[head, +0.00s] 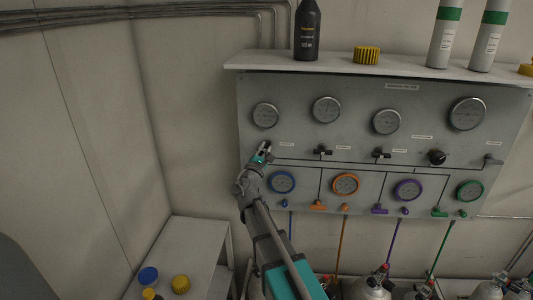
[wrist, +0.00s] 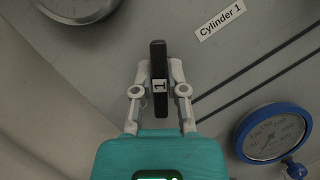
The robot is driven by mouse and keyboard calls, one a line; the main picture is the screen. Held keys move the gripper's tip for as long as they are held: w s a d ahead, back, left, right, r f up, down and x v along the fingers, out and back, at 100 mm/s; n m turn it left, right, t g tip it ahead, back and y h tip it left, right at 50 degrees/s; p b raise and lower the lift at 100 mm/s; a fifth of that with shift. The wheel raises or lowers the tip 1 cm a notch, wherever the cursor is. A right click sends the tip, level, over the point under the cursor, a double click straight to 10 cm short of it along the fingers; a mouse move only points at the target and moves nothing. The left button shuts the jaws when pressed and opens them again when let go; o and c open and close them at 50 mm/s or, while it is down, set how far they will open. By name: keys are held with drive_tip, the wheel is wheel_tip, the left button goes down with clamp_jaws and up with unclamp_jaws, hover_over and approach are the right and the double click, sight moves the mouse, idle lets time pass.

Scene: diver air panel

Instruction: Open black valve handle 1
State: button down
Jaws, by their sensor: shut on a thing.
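Black valve handle 1 (wrist: 159,60) is a dark bar with a white "1" label, on the grey panel near the "Cylinder 1" sign (wrist: 220,22). In the wrist view it stands nearly upright, leaning very slightly. My gripper (wrist: 159,75) is shut on the handle, one finger on each side of it. In the head view my gripper (head: 264,153) is at the left end of the panel's middle row, under the leftmost gauge (head: 265,115). There my gripper mostly hides the handle.
Other black valves (head: 322,152) sit to the right along the same row. A blue-rimmed gauge (head: 282,182) is just below my gripper. A shelf (head: 350,63) with a dark bottle (head: 307,30) and grey cylinders (head: 445,35) runs above. A side table (head: 200,240) stands lower left.

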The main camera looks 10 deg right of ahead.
drive_tip(key=n+t+y, duration=0.1)
drive_tip(key=n, duration=0.2)
drive_tip(key=n+t+y+b, duration=0.1)
drive_tip(key=n, duration=0.3)
drive_tip(key=shift+s+f+y, duration=0.1)
drive_tip(key=shift+y, duration=0.3)
drive_tip(key=c, duration=0.7)
unclamp_jaws()
